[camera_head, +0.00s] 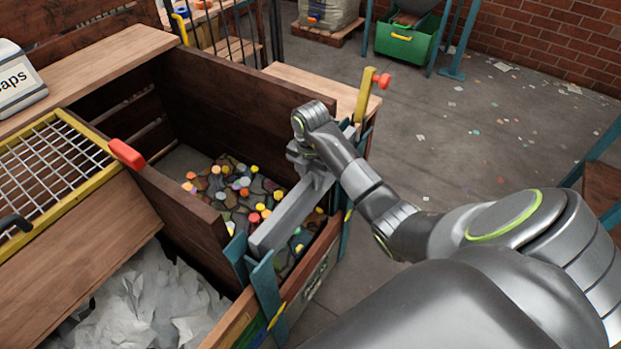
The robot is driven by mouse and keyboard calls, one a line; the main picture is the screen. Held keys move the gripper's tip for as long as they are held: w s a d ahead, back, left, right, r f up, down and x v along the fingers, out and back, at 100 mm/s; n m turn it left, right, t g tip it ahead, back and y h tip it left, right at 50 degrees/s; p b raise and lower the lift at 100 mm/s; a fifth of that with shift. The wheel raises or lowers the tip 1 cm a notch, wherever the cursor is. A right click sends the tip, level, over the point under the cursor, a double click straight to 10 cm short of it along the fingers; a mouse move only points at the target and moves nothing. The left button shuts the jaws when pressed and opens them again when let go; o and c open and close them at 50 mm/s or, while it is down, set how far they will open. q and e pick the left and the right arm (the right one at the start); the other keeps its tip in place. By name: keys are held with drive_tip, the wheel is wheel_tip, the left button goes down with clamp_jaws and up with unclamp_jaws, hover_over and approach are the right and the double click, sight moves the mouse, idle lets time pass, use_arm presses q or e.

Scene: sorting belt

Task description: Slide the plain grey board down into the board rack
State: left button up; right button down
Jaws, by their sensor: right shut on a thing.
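The plain grey board (283,219) is a long, narrow slab seen on edge, running from the front left to the back right above the bin's right side. My right gripper (316,172) is shut on it near the middle; the fingertips are partly hidden by the wrist. The rack shows as teal uprights (266,287) at the near end, with teal parts by the far end. The board's near end is at the tops of the near uprights; I cannot tell how deep it sits between them. The far end is partly behind my arm. My left gripper is not in view.
The wooden bin (185,208) holds several coloured caps (240,183). Pale crumpled material (150,305) fills a front compartment. A yellow-framed mesh (50,165) and red block (127,153) are at left. A yellow post with a red knob (381,81) stands beyond the rack.

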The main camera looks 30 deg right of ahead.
wheel_tip(320, 180, up, 16)
drive_tip(key=p, duration=1.2)
drive_tip(key=shift+w, duration=0.1)
